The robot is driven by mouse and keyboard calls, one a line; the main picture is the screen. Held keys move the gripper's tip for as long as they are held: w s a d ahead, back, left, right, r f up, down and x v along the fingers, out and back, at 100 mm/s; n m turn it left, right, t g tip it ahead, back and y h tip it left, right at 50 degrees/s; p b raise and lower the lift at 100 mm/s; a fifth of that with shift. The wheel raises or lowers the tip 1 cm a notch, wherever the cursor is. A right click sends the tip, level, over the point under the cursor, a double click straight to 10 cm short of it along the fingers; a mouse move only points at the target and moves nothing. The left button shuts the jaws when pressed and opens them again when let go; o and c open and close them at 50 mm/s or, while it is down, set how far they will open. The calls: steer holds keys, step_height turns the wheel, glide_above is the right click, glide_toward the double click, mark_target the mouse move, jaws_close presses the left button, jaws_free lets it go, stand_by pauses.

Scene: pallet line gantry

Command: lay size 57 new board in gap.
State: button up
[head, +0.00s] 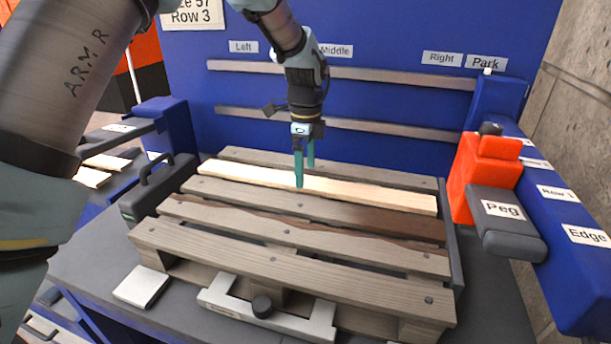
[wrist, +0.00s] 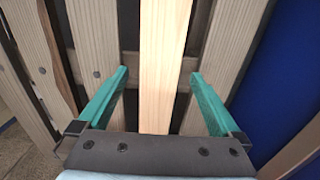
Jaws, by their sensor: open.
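The pale new board (head: 350,190) lies lengthwise across the grey pallet (head: 290,265), between the rearmost grey board (head: 380,176) and a grey board with a dark right end (head: 300,208). In the wrist view the new board (wrist: 163,60) runs straight between neighbouring grey boards, with dark gaps on both sides. Whether it rests fully on the crosspiece (wrist: 130,62) is unclear. My gripper (head: 304,175) points down over the board's middle. Its teal fingers are open, one on each side of the board and apart from it, as the wrist view (wrist: 159,75) shows.
An orange and grey peg unit (head: 490,180) and blue edge rail (head: 560,210) stand at the right. A dark handled block (head: 155,190) is at the pallet's left. A grey clamp bar (head: 265,307) and white block (head: 141,286) lie in front. A blue wall (head: 390,100) with rails stands behind.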

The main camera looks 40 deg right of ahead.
mark_target(306, 181)
step_height(306, 181, up, 10)
steer(key=b, duration=0.1)
steer(key=shift+f, duration=0.1)
steer(key=w+a+f+n, duration=0.1)
steer(key=w+a+n, duration=0.5)
steer(key=a, duration=0.5)
steer(key=w+a+f+n, duration=0.2)
steer(key=w+a+n, duration=0.35)
steer(key=a, duration=0.55)
steer(key=a+n, duration=0.2)
steer(key=a, duration=0.2)
steer(key=a+f+n, duration=0.1)
steer(key=a+n, duration=0.1)
steer(key=a, duration=0.2)
steer(key=a+n+t, duration=0.1)
steer(key=a+n, duration=0.2)
steer(key=a, duration=0.2)
steer(key=shift+s+f, duration=0.25)
steer(key=s+a+f+n, duration=0.1)
steer(key=s+a+n, duration=0.2)
steer(key=a+n, duration=0.2)
steer(key=s+a+f+n, duration=0.2)
steer(key=s+a+n, duration=0.2)
steer(key=a, duration=0.5)
steer(key=shift+n+t, duration=0.3)
steer(key=shift+n, duration=0.15)
